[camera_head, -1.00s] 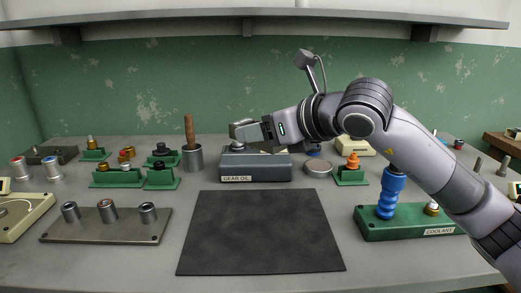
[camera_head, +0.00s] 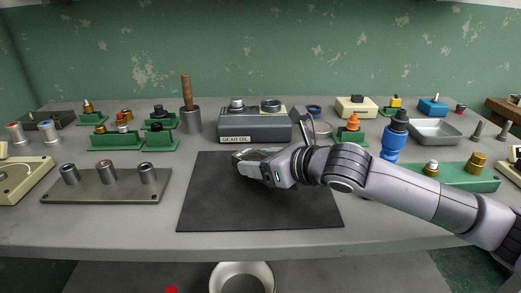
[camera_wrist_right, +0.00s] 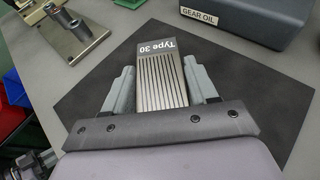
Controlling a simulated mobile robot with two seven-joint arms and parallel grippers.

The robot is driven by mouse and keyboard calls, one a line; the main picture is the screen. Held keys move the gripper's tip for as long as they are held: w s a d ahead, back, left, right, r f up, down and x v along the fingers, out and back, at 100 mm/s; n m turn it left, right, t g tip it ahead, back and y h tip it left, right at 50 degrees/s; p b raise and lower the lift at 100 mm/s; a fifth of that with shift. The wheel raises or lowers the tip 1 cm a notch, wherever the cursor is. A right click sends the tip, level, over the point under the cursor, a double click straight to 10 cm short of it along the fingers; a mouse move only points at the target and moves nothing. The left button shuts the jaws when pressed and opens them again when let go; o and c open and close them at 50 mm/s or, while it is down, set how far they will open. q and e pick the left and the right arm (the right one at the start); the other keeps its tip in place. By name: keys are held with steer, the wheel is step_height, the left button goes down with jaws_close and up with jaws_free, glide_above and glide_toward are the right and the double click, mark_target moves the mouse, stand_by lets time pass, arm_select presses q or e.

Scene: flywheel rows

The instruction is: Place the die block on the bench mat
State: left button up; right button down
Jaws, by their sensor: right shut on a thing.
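The die block (camera_wrist_right: 163,80) is a metal block with a grooved face and a "Type 30" label. My right gripper (camera_wrist_right: 163,92) is shut on it, with one finger on each side in the right wrist view. In the head view my right gripper (camera_head: 252,163) is over the upper middle of the dark bench mat (camera_head: 230,205), and the block is mostly hidden by the fingers. I cannot tell whether the block touches the mat. My left gripper is not in view.
The grey gear oil box (camera_head: 253,125) stands just behind the mat. A metal plate with several cylinders (camera_head: 108,185) lies to the left. A blue bottle (camera_head: 393,137) and a green coolant base (camera_head: 465,177) stand to the right. The mat's front is clear.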

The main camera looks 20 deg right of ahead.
steer(key=shift+f, duration=1.1)
steer(key=c, duration=0.7)
jaws_free()
steer(key=shift+f, duration=0.35)
steer(key=shift+c, duration=0.2)
steer(key=o, duration=0.4)
steer(key=shift+r, duration=0.1)
steer(key=b+v, duration=0.1)
steer(key=v, duration=1.1)
